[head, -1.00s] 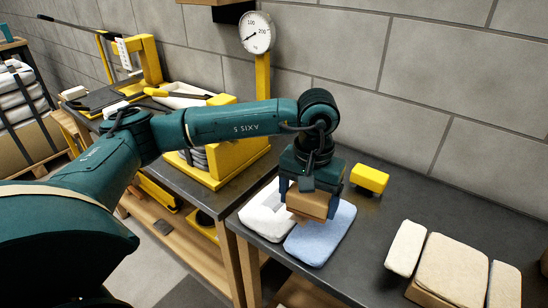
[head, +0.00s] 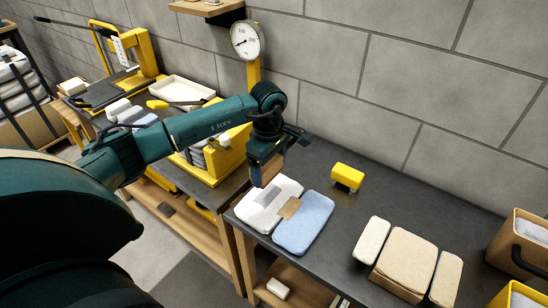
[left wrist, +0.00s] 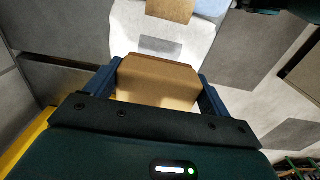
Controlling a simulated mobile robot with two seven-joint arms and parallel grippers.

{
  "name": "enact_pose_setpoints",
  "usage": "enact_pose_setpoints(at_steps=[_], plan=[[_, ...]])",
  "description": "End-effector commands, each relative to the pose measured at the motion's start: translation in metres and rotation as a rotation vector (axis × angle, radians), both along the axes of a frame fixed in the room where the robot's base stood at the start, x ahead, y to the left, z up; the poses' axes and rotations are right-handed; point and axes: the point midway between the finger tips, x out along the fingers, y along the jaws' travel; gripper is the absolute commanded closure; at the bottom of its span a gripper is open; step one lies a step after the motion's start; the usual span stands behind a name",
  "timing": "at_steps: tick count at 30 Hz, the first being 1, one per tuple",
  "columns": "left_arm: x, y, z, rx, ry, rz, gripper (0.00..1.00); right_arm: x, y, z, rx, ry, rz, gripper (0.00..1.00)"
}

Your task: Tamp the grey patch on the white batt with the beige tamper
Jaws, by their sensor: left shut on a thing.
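The white batt (head: 255,217) lies flat on the dark table, with a grey patch (head: 267,195) on its upper part. My left gripper (head: 264,169) is shut on the beige tamper (head: 271,171), a block held above the far edge of the white batt, apart from the patch. In the left wrist view the tamper (left wrist: 155,82) sits between the fingers, and the grey patch (left wrist: 161,46) shows on the white batt (left wrist: 125,32) beyond it. My right gripper is not in view.
Beige pads (head: 405,259) and bins (head: 519,246) are at right. A yellow dial scale (head: 247,42) stands at the wall.

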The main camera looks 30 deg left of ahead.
Motion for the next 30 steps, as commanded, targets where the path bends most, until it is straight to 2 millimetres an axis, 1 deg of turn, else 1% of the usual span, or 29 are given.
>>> enact_pose_setpoints(at_steps=[12, 17, 24, 27, 30], plan=[[0.001, 0.0, -0.002, 0.002, -0.003, 0.002, 0.46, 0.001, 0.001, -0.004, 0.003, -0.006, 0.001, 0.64], [0.0, 0.0, -0.016, 0.001, 0.0, 0.001, 0.46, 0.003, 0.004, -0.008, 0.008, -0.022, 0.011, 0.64], [0.0, 0.0, -0.043, 0.0, -0.001, 0.002, 0.46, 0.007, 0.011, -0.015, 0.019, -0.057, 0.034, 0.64], [0.0, 0.0, -0.05, 0.0, -0.002, 0.001, 0.46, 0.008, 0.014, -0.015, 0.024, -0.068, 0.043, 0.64], [0.0, 0.0, -0.051, 0.0, -0.002, 0.001, 0.46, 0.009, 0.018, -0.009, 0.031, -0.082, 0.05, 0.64]])
